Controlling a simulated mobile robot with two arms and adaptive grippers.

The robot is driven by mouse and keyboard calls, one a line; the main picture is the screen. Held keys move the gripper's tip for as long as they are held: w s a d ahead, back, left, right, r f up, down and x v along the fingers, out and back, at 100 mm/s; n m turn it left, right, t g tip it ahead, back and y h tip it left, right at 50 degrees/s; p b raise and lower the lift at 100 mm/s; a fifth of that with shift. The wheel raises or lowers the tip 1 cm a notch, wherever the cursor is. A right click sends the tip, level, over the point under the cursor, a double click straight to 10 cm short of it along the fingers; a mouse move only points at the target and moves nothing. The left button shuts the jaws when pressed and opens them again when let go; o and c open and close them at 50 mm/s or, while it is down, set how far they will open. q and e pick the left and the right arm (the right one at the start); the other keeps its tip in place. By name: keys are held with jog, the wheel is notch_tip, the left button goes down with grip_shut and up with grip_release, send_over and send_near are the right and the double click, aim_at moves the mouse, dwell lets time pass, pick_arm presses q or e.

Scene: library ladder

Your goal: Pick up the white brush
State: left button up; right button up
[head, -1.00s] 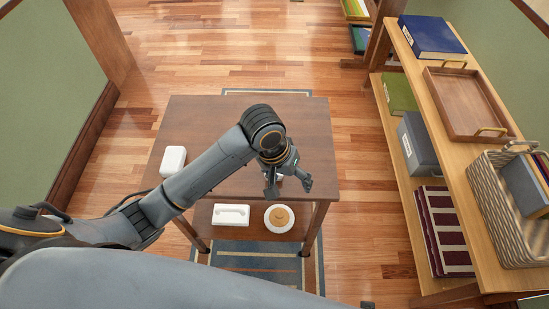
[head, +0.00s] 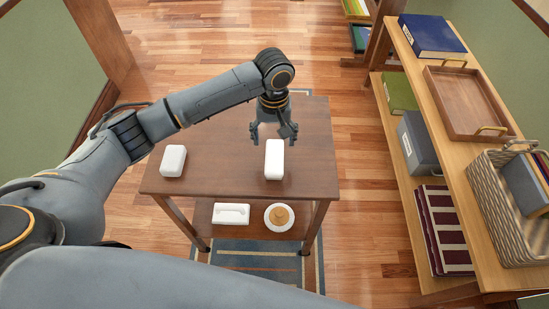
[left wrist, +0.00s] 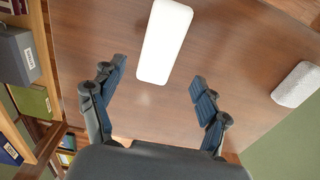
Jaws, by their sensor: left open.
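A long white block (head: 274,160) with rounded edges lies on the brown table top (head: 222,165). A second white block (head: 173,160) lies at the table's left; in the left wrist view it (left wrist: 297,85) looks speckled. A white piece with a handle-like bar (head: 231,214) lies on the lower shelf. I cannot tell for sure which one is the white brush. My left gripper (head: 273,133) is open and empty, at the far end of the long block. In the left wrist view the long block (left wrist: 164,42) lies beyond the open fingers (left wrist: 158,73). My right gripper is not in view.
A white plate (head: 270,225) with a round tan thing (head: 281,215) sits on the lower shelf. A wooden shelf unit (head: 425,110) with a tray (head: 468,100), a basket (head: 500,210), books and boxes stands at the right. The table top around the blocks is clear.

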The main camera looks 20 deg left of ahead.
aim_at(275, 151)
pick_arm(q)
jog(key=shift+d+f, duration=0.1)
jog(key=shift+f, duration=3.35)
jog(key=c, duration=1.3)
